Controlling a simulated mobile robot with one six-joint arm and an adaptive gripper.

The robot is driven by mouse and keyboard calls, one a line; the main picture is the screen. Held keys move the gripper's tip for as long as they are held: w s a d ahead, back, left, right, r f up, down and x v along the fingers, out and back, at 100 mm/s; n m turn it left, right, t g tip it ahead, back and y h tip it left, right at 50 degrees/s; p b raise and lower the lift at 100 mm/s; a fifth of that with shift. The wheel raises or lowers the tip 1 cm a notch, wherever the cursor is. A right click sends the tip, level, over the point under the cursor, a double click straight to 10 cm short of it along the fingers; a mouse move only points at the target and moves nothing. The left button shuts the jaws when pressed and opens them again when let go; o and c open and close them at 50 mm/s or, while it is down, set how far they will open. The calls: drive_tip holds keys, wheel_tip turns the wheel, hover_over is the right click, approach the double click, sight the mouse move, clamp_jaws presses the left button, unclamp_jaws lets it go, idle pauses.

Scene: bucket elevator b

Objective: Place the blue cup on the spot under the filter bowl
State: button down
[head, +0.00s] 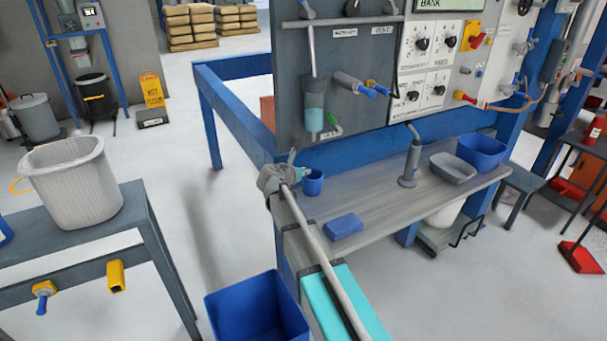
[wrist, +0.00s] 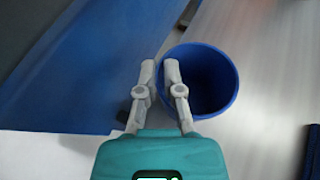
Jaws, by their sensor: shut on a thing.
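The blue cup (head: 313,185) is upright at the left end of the grey bench (head: 380,181). My gripper (head: 297,172) is at the cup's left side. In the wrist view, my gripper (wrist: 159,66) has its fingers close together over the left rim of the blue cup (wrist: 224,104), one outside and one over the opening. The cup looks empty. I cannot tell whether its base touches the bench. The filter bowl (head: 315,107), clear with pale blue liquid, hangs on the dark panel behind and above the cup. No marked spot is visible beneath it.
A blue sponge-like block (head: 343,226) lies in front of the cup. A grey spout post (head: 411,160), a grey tray (head: 453,167) and a blue tub (head: 482,150) stand to the right. A blue beam (wrist: 70,70) runs close beside the fingers. The middle of the bench is clear.

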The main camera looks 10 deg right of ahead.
drive_tip(key=shift+f, duration=0.1)
drive_tip(key=c, duration=0.8)
unclamp_jaws()
drive_tip(key=shift+r, duration=0.2)
drive_tip(key=shift+p+v, duration=2.3)
drive_tip(key=shift+v, duration=3.7)
drive_tip(key=shift+f, duration=0.1)
